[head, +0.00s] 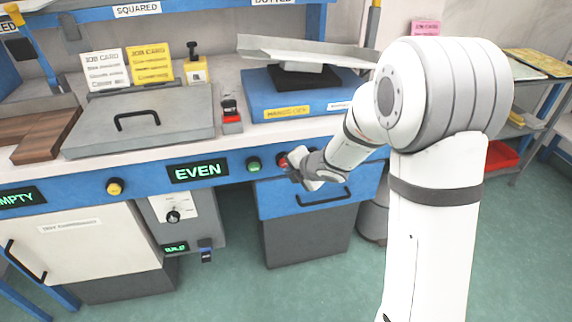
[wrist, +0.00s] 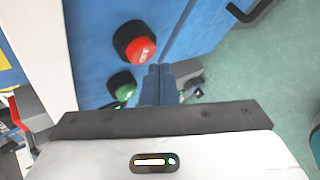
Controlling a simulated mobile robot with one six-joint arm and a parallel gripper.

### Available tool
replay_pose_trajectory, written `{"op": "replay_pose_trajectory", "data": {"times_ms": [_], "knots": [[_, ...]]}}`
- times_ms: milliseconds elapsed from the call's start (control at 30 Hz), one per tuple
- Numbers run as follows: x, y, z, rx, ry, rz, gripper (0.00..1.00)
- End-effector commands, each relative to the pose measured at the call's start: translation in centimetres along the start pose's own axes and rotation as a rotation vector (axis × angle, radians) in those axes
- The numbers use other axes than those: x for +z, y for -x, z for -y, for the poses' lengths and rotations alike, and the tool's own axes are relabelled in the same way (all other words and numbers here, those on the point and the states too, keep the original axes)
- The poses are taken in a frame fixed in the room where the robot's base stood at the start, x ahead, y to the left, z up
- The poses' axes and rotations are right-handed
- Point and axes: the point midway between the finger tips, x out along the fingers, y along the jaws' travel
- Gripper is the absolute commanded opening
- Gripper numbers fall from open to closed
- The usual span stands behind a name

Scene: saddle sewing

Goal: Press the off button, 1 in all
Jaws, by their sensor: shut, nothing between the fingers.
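The red button (wrist: 141,49) sits in a black collar on the blue front panel; its lettering is too blurred to read, and I take it as the off button. My gripper (wrist: 160,70) is shut and empty. Its tips appear just beside the red button's edge in the wrist view; I cannot tell whether they touch it.
A yellow button (head: 115,187) and a display reading EVEN (head: 198,171) are further left on the panel. A drawer with a dark handle (head: 323,198) is below the red button. A lidded grey box (head: 140,122) stands on the bench. Green floor lies open in front.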

Motion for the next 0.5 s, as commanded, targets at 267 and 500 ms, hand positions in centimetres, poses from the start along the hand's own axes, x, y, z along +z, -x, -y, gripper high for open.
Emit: {"op": "replay_pose_trajectory", "data": {"times_ms": [267, 500], "knots": [[0.02, 0.0, 0.0, 0.0, 0.0, 0.0, 0.0], [0.32, -0.41, -0.36, 0.0, 0.0, 0.0, 0.0]]}}
